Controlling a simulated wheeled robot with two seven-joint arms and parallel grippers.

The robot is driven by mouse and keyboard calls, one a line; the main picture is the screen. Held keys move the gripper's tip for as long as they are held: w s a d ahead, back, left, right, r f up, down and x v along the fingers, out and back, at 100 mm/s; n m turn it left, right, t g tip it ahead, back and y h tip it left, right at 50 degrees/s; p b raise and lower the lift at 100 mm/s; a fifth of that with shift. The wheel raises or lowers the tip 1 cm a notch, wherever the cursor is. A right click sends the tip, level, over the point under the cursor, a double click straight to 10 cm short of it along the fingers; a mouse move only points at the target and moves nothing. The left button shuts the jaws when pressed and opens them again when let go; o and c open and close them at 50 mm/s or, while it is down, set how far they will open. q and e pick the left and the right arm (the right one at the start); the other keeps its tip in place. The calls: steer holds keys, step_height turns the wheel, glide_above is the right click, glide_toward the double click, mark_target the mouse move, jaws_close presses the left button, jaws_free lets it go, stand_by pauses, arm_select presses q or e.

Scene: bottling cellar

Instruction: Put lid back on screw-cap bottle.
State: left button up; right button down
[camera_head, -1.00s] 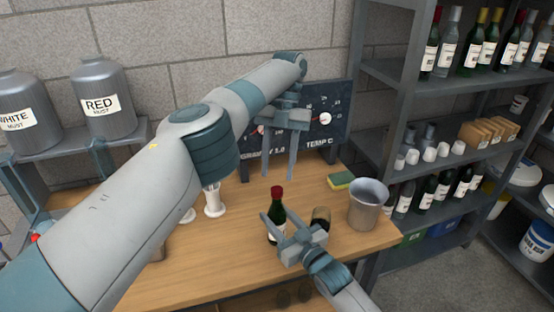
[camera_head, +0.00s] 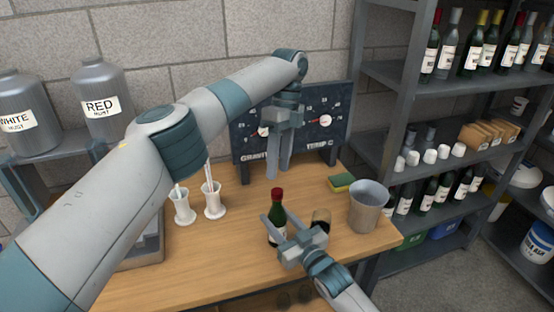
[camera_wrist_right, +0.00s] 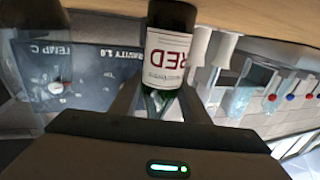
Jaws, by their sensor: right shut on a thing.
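A dark green bottle (camera_head: 276,228) with a red cap (camera_head: 277,194) on its top stands upright on the wooden table. My right gripper (camera_head: 280,228) is shut on the bottle from the front right. In the right wrist view the bottle (camera_wrist_right: 170,45) appears upside down between the fingers, with a "RED" label; its neck end is partly hidden by the gripper. My left gripper (camera_head: 279,170) points down behind the bottle, in front of the dark gauge panel. Its fingers stand apart, one nearer, and nothing shows between them; it does not touch the bottle.
A short dark jar (camera_head: 321,219) stands right of the bottle, near a grey metal bucket (camera_head: 366,208) and a yellow-green sponge (camera_head: 342,182). White stands (camera_head: 214,201) are at left. The gauge panel (camera_head: 325,120) is behind; a bottle shelf (camera_head: 395,75) is at right.

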mark_target(277, 190)
arm_select(q)
steer(key=n, duration=0.6)
steer(key=r+n+t, duration=0.1)
steer(key=n, duration=0.6)
steer(key=s+n+t, duration=0.1)
steer(key=n, duration=0.6)
steer(key=shift+a+r+h, duration=0.1)
steer(key=shift+r+h, duration=0.3)
steer(key=n, duration=0.4)
steer(key=shift+s+r, duration=0.2)
steer(key=shift+s, duration=0.15)
steer(key=n, duration=0.3)
steer(key=shift+s+a+r+n+t, duration=0.1)
steer(key=shift+s+r+n+t, duration=0.1)
steer(key=shift+s+n+t, duration=0.15)
steer(key=shift+f, duration=0.1)
steer(key=shift+f, duration=3.95)
